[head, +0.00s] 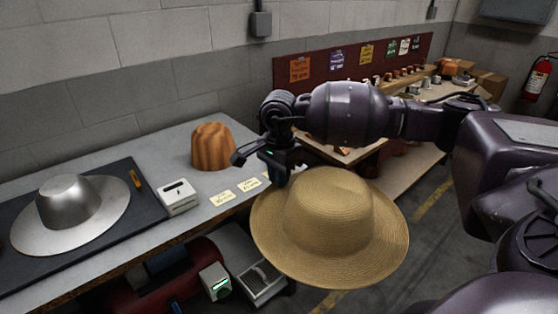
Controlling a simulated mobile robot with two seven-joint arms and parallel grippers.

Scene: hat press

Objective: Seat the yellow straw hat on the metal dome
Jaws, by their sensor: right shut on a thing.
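The yellow straw hat (335,215) hangs in the air, crown up, in front of the table's right end. My right gripper (280,180) is shut on the hat's brim at its back left edge; the fingertips are partly hidden. The metal dome (68,202), silver with a wide flat brim, stands on a dark mat at the left of the table. Nothing covers the dome. The hat is well to the right of the dome and apart from it. My left gripper is not in view.
On the grey table (150,145) stand an orange fluted block (212,146), a white box (179,197) and yellow cards (222,198). A wall stands behind. A second bench with small items is at the back right.

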